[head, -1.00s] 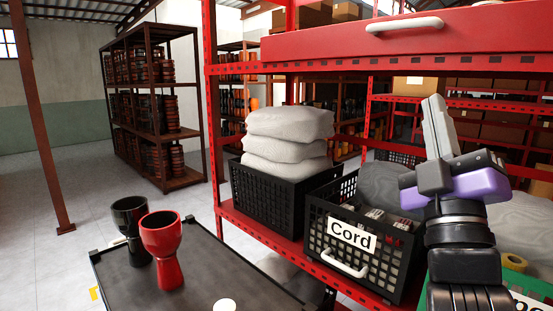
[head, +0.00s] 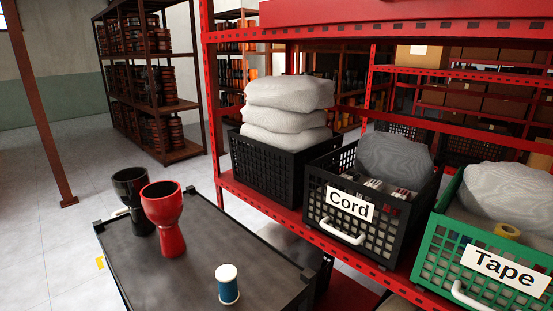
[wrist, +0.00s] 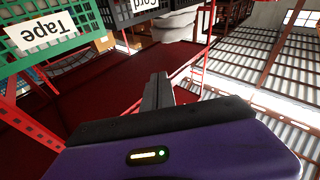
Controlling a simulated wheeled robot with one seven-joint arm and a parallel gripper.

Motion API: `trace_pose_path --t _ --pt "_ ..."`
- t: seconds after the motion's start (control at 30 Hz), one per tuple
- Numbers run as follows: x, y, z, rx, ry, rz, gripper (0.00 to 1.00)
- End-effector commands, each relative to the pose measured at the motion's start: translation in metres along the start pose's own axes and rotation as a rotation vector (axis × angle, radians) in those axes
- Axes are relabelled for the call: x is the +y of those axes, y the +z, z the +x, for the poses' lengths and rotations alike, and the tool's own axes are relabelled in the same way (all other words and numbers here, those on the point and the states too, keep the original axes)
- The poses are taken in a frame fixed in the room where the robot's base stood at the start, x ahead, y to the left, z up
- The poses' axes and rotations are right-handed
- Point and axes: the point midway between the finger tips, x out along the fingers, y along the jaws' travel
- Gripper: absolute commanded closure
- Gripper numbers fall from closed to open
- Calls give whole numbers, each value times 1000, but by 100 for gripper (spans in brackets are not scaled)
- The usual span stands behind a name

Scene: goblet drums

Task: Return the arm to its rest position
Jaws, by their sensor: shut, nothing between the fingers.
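My gripper (wrist: 158,92) shows only in the wrist view, its two fingers together with nothing between them. The purple and black gripper body (wrist: 170,150) fills the bottom of that view. The fingers show against the dark red shelf surface (wrist: 90,90), apart from the bins. The gripper is out of the head view.
The red shelf rack (head: 290,237) holds a black Cord bin (head: 312,220), a green Tape bin (head: 425,245) and a black crate (head: 265,180) with white sacks. A grey table (head: 190,270) bears black (head: 133,190) and red (head: 167,215) goblet drums and a blue-and-white spool (head: 228,287).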

Motion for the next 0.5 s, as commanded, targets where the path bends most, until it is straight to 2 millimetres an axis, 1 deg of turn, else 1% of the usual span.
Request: trace_pose_path --t 0.03,0.3,0.4,0.5 --pt "-1 10 -21 -50 -3 26 100" --pt "-1 40 -118 -289 -4 102 100" --pt "-2 49 -150 -379 -6 107 100" --pt "-3 55 -174 -446 -10 105 100"
